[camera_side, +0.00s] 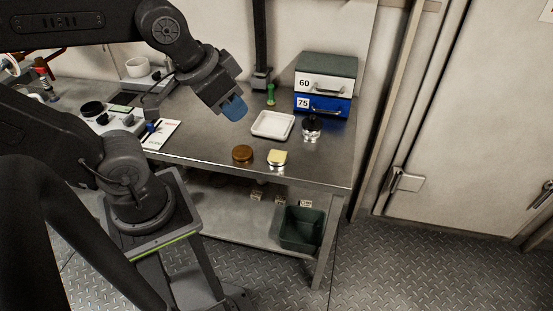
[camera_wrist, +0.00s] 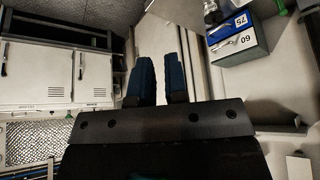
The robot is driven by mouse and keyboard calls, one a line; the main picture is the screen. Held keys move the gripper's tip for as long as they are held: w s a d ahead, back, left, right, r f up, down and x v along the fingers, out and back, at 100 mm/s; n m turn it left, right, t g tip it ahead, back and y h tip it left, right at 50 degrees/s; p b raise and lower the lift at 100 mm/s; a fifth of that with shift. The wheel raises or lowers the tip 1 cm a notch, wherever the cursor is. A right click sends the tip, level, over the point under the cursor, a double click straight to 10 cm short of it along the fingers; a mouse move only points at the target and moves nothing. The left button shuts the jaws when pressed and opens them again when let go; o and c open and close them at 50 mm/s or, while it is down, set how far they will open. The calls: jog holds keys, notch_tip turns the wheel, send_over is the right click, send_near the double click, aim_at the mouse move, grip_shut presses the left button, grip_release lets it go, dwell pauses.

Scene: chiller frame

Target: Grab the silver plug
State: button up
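My gripper (camera_side: 235,108), with blue fingers, hangs in the air above the bench, left of the white tray. In the wrist view its two fingers (camera_wrist: 159,62) stand apart with nothing between them. Two small silver pieces stand on the bench: one with a black top (camera_side: 312,128) right of the tray, and one with a pale yellow top (camera_side: 278,158) near the front edge. I cannot tell which of them is the silver plug. My gripper is up and to the left of both and touches neither. Neither piece can be made out in the wrist view.
The white tray (camera_side: 272,125) lies on the metal bench (camera_side: 205,148). An amber disc (camera_side: 242,154) lies near the front edge. A blue drawer box (camera_side: 323,104) stands at the back right, beside a green item (camera_side: 271,94) and a black post (camera_side: 261,45). A dark bin (camera_side: 301,230) sits below.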

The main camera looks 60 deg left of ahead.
jog(key=o, duration=1.5)
jog(key=n+g+y, duration=0.3)
jog(key=n+g, duration=0.1)
jog(key=n, duration=0.7)
send_over(277, 156)
jog(key=d, duration=0.1)
jog(key=f, duration=2.3)
jog(key=shift+s+d+f, duration=0.1)
jog(key=shift+d+f, duration=0.1)
jog(key=shift+f, duration=0.2)
jog(key=shift+s+x, duration=0.2)
jog(key=shift+x, duration=1.15)
jog(key=shift+s+x, duration=0.15)
jog(key=shift+x, duration=1.2)
